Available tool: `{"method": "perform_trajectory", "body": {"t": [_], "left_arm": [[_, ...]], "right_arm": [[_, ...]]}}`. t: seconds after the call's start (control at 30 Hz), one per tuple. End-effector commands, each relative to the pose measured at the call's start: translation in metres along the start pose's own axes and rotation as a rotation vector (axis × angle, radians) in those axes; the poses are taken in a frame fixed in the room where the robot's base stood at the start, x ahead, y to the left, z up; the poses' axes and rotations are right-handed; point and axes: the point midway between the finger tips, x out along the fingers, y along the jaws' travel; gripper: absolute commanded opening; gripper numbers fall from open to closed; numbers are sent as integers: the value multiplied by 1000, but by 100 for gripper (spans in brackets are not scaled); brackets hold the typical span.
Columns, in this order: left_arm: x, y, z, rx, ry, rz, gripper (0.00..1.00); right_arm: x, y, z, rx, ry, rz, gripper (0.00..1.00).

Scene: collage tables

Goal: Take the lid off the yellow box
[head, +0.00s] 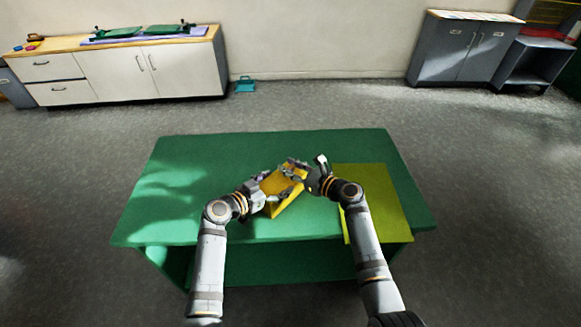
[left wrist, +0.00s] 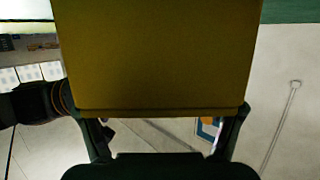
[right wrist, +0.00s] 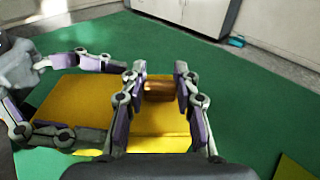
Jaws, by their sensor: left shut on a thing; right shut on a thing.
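The yellow box (head: 285,204) stands near the middle of the green table. My left gripper (head: 279,184) is shut on the box from the left, with one finger on each side. In the left wrist view a yellow face (left wrist: 155,55) of the box fills the space between the fingers. The box's inside is hidden.
A yellow-green mat (head: 393,190) lies on the right of the green table (head: 190,170). The table's left part is clear. A white cabinet (head: 180,68) and a grey cabinet (head: 440,50) stand at the back wall. A small teal object (head: 245,84) is on the floor.

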Motion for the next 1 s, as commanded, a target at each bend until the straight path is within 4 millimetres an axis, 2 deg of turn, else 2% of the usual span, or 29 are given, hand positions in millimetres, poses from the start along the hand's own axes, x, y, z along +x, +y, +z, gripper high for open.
{"method": "perform_trajectory", "body": {"t": [0.53, 1.0], "left_arm": [[0, 0, 1, 0, -3, 0, 23], [0, 0, 2, 0, -3, 0, 23]], "right_arm": [[0, 0, 2, 0, -1, 0, 0], [-2, 0, 18, 0, -2, 0, 0]]}}
